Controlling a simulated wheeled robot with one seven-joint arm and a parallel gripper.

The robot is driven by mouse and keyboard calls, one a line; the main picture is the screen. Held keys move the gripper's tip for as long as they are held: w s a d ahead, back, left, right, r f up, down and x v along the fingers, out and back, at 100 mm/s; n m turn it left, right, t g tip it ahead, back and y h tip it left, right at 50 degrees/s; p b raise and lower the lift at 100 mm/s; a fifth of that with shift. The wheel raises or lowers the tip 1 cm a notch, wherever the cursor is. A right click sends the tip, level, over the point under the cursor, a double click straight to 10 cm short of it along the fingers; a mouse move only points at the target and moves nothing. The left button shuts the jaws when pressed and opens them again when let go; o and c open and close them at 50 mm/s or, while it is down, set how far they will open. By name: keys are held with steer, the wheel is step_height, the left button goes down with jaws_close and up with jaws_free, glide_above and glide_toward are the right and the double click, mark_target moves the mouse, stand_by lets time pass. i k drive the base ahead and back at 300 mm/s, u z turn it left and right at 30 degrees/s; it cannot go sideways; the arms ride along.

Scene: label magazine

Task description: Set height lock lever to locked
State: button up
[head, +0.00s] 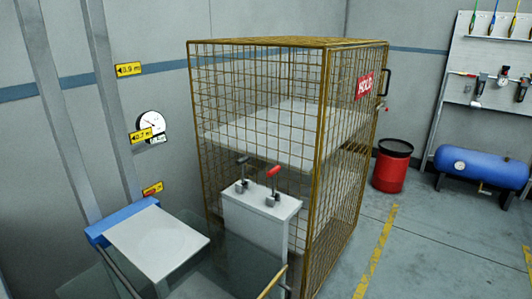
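One is a dark-handled lever (241,172) on the left, the other a red-handled lever (272,183) on the right. Both look roughly upright, with their handles at the top. I see no readable label on either, so I cannot tell which is the height lock lever or whether it is locked. My gripper is not in view.
A blue-edged white plate (155,242) is at lower left, beside height marks and a gauge (150,124). A red bin (391,168) and blue tank (480,165) stand right.

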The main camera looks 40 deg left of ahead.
mark_target(242, 161)
steer(key=i, duration=0.75)
steer(key=u, duration=3)
